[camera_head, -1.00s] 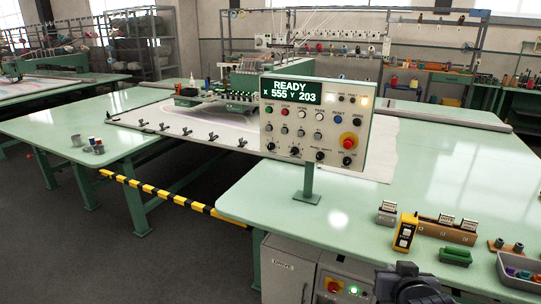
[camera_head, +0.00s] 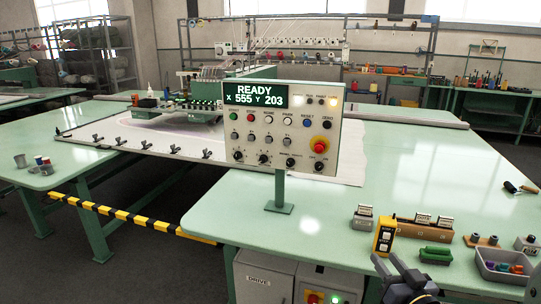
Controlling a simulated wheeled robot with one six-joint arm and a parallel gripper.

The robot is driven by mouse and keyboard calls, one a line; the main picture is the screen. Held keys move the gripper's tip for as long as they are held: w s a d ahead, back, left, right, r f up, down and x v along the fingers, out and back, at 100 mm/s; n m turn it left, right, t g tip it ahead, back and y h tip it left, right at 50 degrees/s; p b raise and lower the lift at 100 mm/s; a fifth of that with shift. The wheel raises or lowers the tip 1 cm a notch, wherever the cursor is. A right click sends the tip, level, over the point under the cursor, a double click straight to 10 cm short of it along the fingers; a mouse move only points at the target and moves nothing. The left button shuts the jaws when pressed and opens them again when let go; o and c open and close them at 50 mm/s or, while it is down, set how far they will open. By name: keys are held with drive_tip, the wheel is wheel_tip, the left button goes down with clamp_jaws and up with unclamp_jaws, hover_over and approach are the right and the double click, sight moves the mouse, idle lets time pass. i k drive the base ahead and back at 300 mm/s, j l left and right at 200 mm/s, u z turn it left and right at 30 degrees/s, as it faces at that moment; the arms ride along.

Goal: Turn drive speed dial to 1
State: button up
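The control panel (camera_head: 281,125) stands upright on a green post above the table and faces me. Its display (camera_head: 257,94) reads READY, X 555 Y 203. The bottom row has several black dials, among them a left one (camera_head: 238,155), a second (camera_head: 264,158), a third (camera_head: 290,162) and a right one (camera_head: 319,166). Their labels and settings are too small to read, so I cannot tell which is the drive speed dial. My gripper (camera_head: 402,278) is a dark shape at the bottom edge, partly cut off, below and right of the panel and apart from it. Its opening is unclear.
A red emergency button (camera_head: 320,147) sits on the panel's right side. A cabinet marked DRIVE (camera_head: 259,281) stands under the green table (camera_head: 400,190). A yellow control box (camera_head: 385,234), wooden block (camera_head: 412,232) and grey bin (camera_head: 503,266) lie at right. The tabletop behind them is mostly clear.

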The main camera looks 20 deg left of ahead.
sight(238, 156)
drive_tip(key=i+j+z, duration=0.1)
drive_tip(key=j+z, duration=0.3)
drive_tip(key=j, duration=0.65)
drive_tip(key=j+z, duration=0.45)
drive_tip(key=j, duration=0.55)
drive_tip(key=k+j, duration=0.1)
drive_tip(key=j, duration=1.1)
drive_tip(key=k+j, duration=0.15)
drive_tip(key=j, duration=0.45)
drive_tip(key=k+j+z, duration=0.1)
drive_tip(key=j, duration=0.5)
